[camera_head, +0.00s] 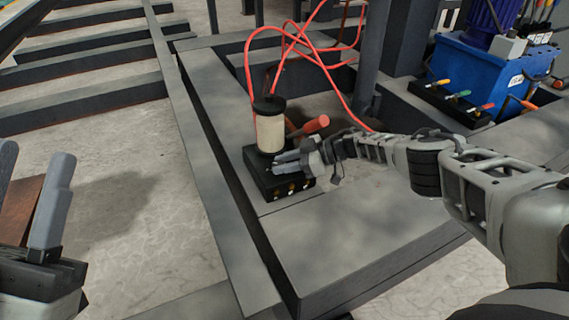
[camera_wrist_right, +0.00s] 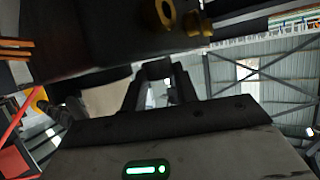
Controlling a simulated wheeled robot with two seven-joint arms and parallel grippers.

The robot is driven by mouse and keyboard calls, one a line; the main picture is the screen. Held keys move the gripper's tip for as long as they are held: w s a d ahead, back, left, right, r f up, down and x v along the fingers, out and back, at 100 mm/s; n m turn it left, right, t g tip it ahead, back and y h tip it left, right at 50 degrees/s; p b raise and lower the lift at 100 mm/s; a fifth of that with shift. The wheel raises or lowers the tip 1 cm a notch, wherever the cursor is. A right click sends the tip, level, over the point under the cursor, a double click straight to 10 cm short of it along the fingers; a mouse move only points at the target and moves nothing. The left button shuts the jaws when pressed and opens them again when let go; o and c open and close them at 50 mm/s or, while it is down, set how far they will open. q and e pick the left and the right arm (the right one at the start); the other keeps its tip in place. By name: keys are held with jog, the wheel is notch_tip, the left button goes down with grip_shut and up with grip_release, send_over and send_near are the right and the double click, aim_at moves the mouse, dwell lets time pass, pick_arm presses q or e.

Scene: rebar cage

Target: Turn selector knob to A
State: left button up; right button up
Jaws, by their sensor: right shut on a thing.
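A black box (camera_head: 258,179) with brass fittings on its front stands on the grey beam frame, with a cream cylinder (camera_head: 270,130) on top. My right gripper (camera_head: 278,163) reaches in from the right, its fingers at the top of the box beside the cylinder. It is shut on the selector knob, which the fingers hide; its setting cannot be read. In the right wrist view the dark box (camera_wrist_right: 90,45) and its brass fittings lie close above the fingers (camera_wrist_right: 160,75). My left gripper (camera_head: 35,160) is open and empty at the lower left, away from the box.
Red hoses (camera_head: 300,45) loop up from the cylinder area. A red-orange handle (camera_head: 315,125) lies just behind my right gripper. A blue pump unit (camera_head: 490,75) with coloured levers stands at the back right. The concrete floor (camera_head: 120,190) at left is clear.

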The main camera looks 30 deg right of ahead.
jog(key=shift+w, duration=0.1)
dwell(0.5)
jog(key=o, duration=1)
jog(key=shift+c, duration=0.2)
jog(key=shift+s+d+r+p, duration=0.3)
jog(key=shift+d, duration=0.1)
jog(key=p+v, duration=0.2)
jog(key=v, duration=0.3)
jog(key=shift+d+r, duration=0.15)
pick_arm(q)
notch_tip(320, 180, down, 7)
jog(key=w+n+g+y+p, duration=0.1)
jog(key=n+y, duration=0.5)
jog(key=n, duration=0.2)
jog(key=shift+w+f+n+g+y+p, duration=0.2)
jog(key=shift+w+n+g+y+p, duration=0.05)
jog(key=shift+n+g+y+p, duration=0.1)
pick_arm(e)
jog(key=v, duration=0.9)
jog(key=shift+d, duration=0.25)
pick_arm(q)
jog(key=shift+s, duration=0.1)
pick_arm(e)
jog(key=shift+s, duration=0.25)
